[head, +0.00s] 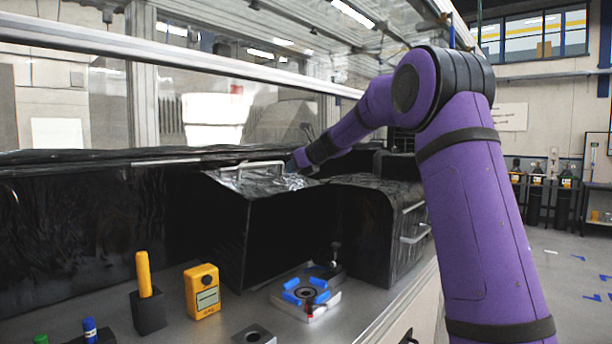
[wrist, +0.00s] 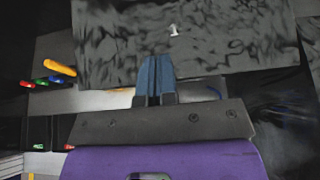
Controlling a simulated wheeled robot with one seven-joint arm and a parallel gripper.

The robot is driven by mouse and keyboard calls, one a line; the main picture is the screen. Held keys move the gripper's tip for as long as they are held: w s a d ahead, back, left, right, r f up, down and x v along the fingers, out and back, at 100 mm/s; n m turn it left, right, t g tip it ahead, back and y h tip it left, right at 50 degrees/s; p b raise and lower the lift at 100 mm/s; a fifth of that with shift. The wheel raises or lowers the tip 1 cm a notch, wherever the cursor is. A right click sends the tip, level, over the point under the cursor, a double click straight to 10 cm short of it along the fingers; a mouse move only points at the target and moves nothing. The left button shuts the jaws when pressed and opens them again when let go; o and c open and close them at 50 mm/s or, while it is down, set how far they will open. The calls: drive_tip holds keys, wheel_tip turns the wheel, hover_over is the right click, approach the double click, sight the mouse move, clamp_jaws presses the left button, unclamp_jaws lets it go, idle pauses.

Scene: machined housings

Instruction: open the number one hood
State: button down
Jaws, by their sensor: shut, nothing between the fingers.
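In the head view, a black hood (head: 272,183) stands at the middle of the bench with a silver bar handle (head: 250,166) on its top face. The space beneath that face is dark. My gripper (head: 297,161) is at the right rear of this top face; its fingertips are hard to make out there. In the wrist view, a dark mottled panel (wrist: 220,45) bears a white number 1 (wrist: 174,30). My gripper (wrist: 154,65) is shut and empty, its blue fingers overlapping the panel's lower edge; whether they touch it is unclear. No handle shows in the wrist view.
Another black housing (head: 375,205) with a side handle (head: 415,235) stands to the right. In front are a yellow meter (head: 202,291), a yellow-handled black block (head: 149,312) and a fixture with blue clamps (head: 306,292). A clear panel (head: 220,110) runs behind.

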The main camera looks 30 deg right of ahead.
drive_tip(key=w+a, duration=0.1)
drive_tip(key=w, duration=0.2)
drive_tip(key=w+a, duration=0.1)
drive_tip(key=w, duration=0.3)
drive_tip(key=w+a+r, duration=0.1)
drive_tip(key=w+a, duration=0.1)
drive_tip(key=w, duration=0.2)
idle(0.3)
